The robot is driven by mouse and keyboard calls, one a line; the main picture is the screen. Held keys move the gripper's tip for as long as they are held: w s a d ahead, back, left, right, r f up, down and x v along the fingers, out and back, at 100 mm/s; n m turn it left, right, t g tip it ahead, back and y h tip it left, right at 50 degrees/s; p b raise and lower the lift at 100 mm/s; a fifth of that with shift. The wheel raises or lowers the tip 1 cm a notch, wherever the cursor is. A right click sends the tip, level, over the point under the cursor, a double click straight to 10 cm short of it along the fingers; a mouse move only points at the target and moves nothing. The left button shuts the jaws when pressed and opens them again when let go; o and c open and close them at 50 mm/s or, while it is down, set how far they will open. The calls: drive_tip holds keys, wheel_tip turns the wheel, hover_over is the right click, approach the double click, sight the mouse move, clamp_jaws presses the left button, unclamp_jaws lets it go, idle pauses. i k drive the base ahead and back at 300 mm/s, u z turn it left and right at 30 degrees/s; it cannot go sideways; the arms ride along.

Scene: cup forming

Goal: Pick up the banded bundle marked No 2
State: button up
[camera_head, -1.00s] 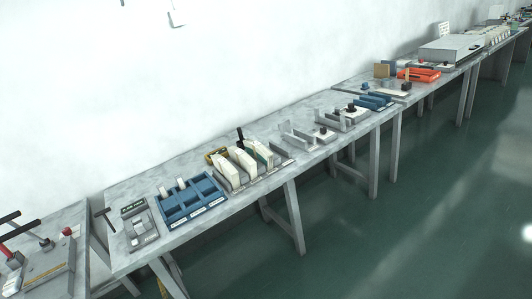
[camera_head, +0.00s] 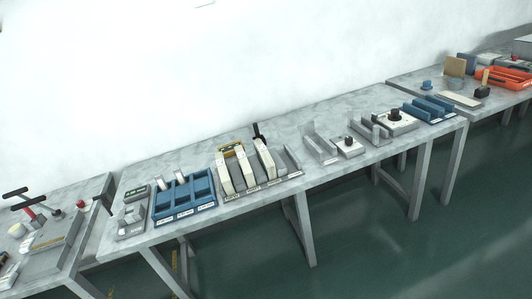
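Several cream, upright slab-like bundles stand side by side in a grey rack near the middle of the long grey bench. The left bundle (camera_head: 225,173), the middle bundle (camera_head: 246,168) and the right bundle (camera_head: 265,159) show clearly. Small labels (camera_head: 253,188) run along the rack's front edge, but they are too small to read, so I cannot tell which bundle is No 2. Bands on the bundles are not clear at this size. My gripper is not in view.
A blue compartment tray (camera_head: 184,213) and a grey device (camera_head: 131,221) stand left of the rack. Grey fixtures (camera_head: 320,148), a dark-knobbed box (camera_head: 397,120) and a blue holder (camera_head: 430,110) stand right. An orange tray (camera_head: 506,77) is farther right. Green floor (camera_head: 350,250) before the bench is clear.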

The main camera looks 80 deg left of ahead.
sight(264, 155)
drive_tip(key=u, duration=0.4)
drive_tip(key=i, duration=1.35)
drive_tip(key=u, duration=1.05)
drive_tip(key=i, duration=0.75)
drive_tip(key=u, duration=0.3)
